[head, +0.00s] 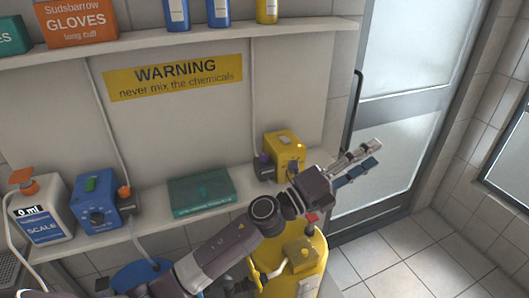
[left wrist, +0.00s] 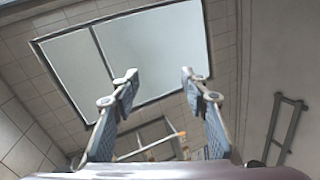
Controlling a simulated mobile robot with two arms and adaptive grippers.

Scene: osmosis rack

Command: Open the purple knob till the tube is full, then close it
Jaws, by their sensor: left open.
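A small purple knob (head: 264,157) shows on the left side of a yellow box (head: 285,148) on the lower shelf. A thin tube (head: 252,105) runs down the wall to the box; its fill level cannot be seen. My left gripper (head: 374,154) is right of the yellow box and apart from it, its fingers spread and empty. In the left wrist view the open fingers (left wrist: 158,75) face the frosted window, with nothing between them. The knob is not in that view. My right gripper is not in view.
A yellow barrel (head: 315,260) stands below. The floor (head: 430,255) at right is clear.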

